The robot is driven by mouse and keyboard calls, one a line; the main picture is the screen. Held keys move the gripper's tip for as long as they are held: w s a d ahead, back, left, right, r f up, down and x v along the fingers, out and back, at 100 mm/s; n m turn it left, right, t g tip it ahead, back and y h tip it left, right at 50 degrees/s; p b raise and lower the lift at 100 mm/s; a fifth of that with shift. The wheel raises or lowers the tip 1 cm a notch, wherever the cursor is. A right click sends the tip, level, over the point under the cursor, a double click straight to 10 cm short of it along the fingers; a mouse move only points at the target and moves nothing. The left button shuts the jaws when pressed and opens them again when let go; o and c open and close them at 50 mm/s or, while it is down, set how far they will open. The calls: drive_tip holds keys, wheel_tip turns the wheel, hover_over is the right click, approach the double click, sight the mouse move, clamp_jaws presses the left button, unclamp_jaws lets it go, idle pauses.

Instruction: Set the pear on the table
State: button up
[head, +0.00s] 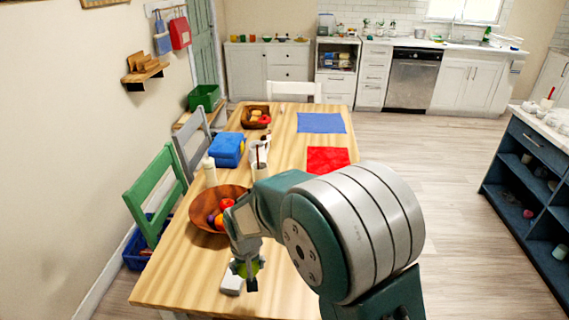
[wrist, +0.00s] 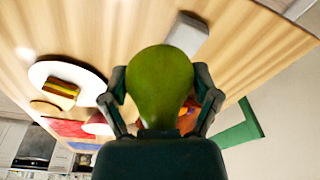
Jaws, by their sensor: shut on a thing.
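My gripper (head: 246,270) is shut on the green pear (head: 250,267), over the near part of the wooden table (head: 180,268). In the wrist view the pear (wrist: 162,85) fills the middle, pinched between the two dark fingers of my gripper (wrist: 162,98). The striped tabletop (wrist: 110,35) shows behind it. The pear appears to be held above the table; the exact gap is hard to tell. My arm hides part of the table's right side in the head view.
A wooden fruit bowl (head: 182,217) stands left of my gripper. A small white block (head: 232,284) lies close below it. A blue box (head: 227,149), a pale bottle (head: 210,172) and a red cloth (head: 328,160) are farther back. The table's near left is clear. A green chair (head: 155,192) stands at left.

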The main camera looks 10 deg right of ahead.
drive_tip(key=s+a, duration=0.3)
drive_tip(key=a, duration=0.2)
hover_over(282, 288)
drive_tip(key=shift+n, duration=0.3)
drive_tip(key=f, duration=0.9)
drive_tip(key=shift+s, duration=0.2)
drive_tip(key=shift+d+f, duration=0.1)
drive_tip(key=shift+f, duration=1.65)
drive_tip(key=shift+f, duration=0.1)
drive_tip(key=o, duration=1)
wheel_tip(282, 288, up, 12)
drive_tip(key=s, duration=0.1)
drive_tip(key=shift+s+d, duration=0.2)
drive_tip(key=shift+d, duration=0.15)
